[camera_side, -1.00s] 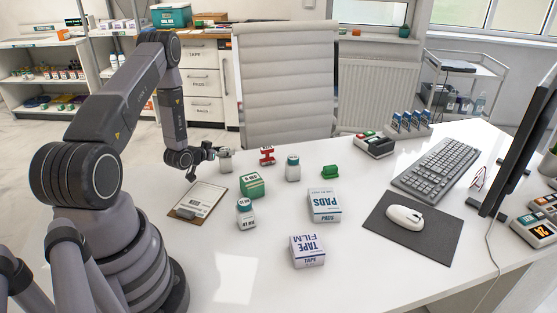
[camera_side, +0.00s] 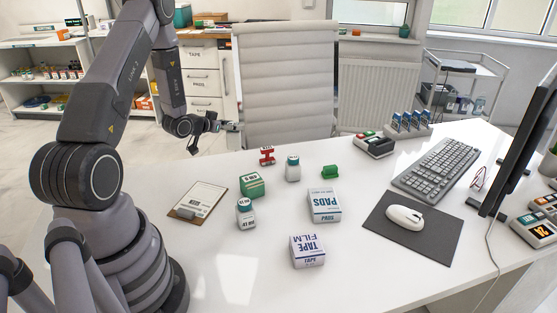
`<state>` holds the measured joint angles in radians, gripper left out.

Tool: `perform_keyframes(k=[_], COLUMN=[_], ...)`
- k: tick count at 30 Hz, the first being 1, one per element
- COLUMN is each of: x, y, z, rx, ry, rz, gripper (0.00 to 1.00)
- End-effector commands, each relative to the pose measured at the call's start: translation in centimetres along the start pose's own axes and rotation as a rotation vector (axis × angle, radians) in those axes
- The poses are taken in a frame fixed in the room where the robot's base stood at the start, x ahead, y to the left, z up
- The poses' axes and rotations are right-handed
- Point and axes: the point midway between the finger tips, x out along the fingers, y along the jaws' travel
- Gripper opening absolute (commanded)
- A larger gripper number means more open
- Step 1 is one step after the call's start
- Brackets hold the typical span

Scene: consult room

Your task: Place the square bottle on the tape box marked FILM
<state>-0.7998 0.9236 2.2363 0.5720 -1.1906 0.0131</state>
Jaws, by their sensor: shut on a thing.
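The tape box marked FILM (camera_side: 307,251) is a white box with blue lettering, lying on the near middle of the white desk. Its top is bare. My gripper (camera_side: 221,126) is above the far left part of the desk, in front of the chair and drawers. It is shut on a small pale bottle (camera_side: 232,127), which I take to be the square bottle. The bottle is clear of the desk and partly hidden by the fingers, so its shape is hard to make out. The gripper is well behind and left of the tape box.
Between them stand a green-and-white box (camera_side: 252,185), two white bottles (camera_side: 245,214) (camera_side: 293,169), a PADS box (camera_side: 324,205), a red item (camera_side: 267,155) and a green item (camera_side: 330,172). A clipboard (camera_side: 197,200) lies left. Mouse mat (camera_side: 440,240) and monitor are right.

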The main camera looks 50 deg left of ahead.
Motion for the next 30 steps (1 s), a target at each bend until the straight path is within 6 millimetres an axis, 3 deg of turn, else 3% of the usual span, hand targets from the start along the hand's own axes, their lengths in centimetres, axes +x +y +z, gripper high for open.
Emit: perform_keyframes(k=[4,8,12,18,24,30], x=[0.6,-0.1,-2.4,-7.4,-11.4,-11.8], y=[7.7,15.2,23.0,31.7,35.9,36.9], z=[-0.6,-0.6,-0.1,1.3,2.5,4.7], rx=[0.095,0.193,0.299,0.436,0.517,0.535], ry=[-0.006,-0.007,-0.006,-0.001,0.004,0.001], rz=[0.222,0.45,0.702,1.033,1.24,1.299], gripper=[0.14,0.14,0.14,0.14,0.14,0.14])
